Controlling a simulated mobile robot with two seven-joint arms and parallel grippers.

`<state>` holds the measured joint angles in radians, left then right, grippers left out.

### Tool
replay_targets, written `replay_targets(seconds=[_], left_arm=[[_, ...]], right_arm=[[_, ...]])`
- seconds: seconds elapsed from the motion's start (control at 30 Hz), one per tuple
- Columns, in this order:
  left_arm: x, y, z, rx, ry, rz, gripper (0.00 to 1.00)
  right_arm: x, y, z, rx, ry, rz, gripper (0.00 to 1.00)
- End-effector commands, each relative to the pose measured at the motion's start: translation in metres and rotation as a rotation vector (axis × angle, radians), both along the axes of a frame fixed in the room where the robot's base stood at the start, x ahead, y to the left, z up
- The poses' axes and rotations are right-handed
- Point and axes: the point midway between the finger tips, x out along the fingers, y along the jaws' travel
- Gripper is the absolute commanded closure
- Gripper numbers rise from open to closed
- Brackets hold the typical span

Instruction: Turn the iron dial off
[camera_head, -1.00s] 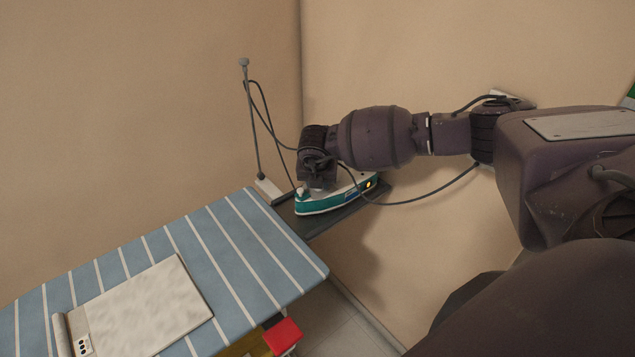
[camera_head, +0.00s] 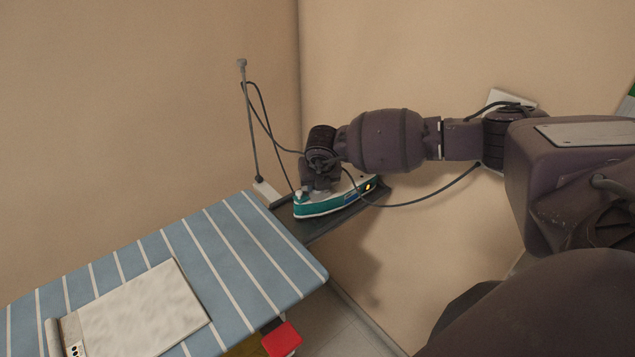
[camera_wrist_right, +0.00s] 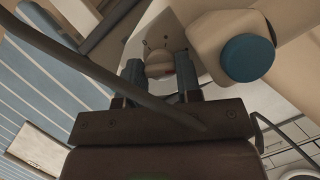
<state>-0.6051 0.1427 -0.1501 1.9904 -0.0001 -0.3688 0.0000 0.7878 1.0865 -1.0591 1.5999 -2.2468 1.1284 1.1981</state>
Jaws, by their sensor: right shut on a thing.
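The iron (camera_head: 335,203), teal and white with a small orange light, rests on the dark grey shelf (camera_head: 325,226) at the ironing board's far end. My right gripper (camera_wrist_right: 160,70) is over the iron, pointing down. In the right wrist view its two fingers stand on either side of a pale round dial (camera_wrist_right: 159,60) with a reddish mark, shut on it. The dial's setting is not readable, and in the head view my wrist hides it. A blue round knob (camera_wrist_right: 248,57) shows beside the fingers. My left gripper is out of view.
The blue striped ironing board (camera_head: 235,240) carries a folded pale cloth or pad (camera_head: 140,310). A cord holder (camera_head: 251,120) stands behind the shelf, and the iron's cord (camera_head: 425,198) loops past my arm. Walls close in behind. A red object (camera_head: 282,338) lies below the board.

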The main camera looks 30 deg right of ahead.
Motion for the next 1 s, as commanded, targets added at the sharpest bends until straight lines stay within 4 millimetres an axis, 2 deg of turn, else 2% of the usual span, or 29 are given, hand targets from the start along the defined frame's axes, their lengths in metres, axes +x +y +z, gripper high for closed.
replay_targets(seconds=[0.03, 0.2, 0.63, 1.0], left_arm=[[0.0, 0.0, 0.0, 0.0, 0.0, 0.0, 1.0], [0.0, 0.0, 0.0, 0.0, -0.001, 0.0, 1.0], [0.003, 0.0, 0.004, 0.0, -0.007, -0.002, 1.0], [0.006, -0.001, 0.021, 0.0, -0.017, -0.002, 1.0]], right_arm=[[0.0, 0.0, 0.001, 0.0, -0.001, -0.001, 0.65], [0.0, 0.0, 0.001, -0.001, -0.001, -0.001, 0.42], [0.0, -0.001, 0.001, -0.003, 0.001, -0.029, 0.42], [0.001, 0.0, 0.002, -0.004, 0.002, -0.29, 0.42]])
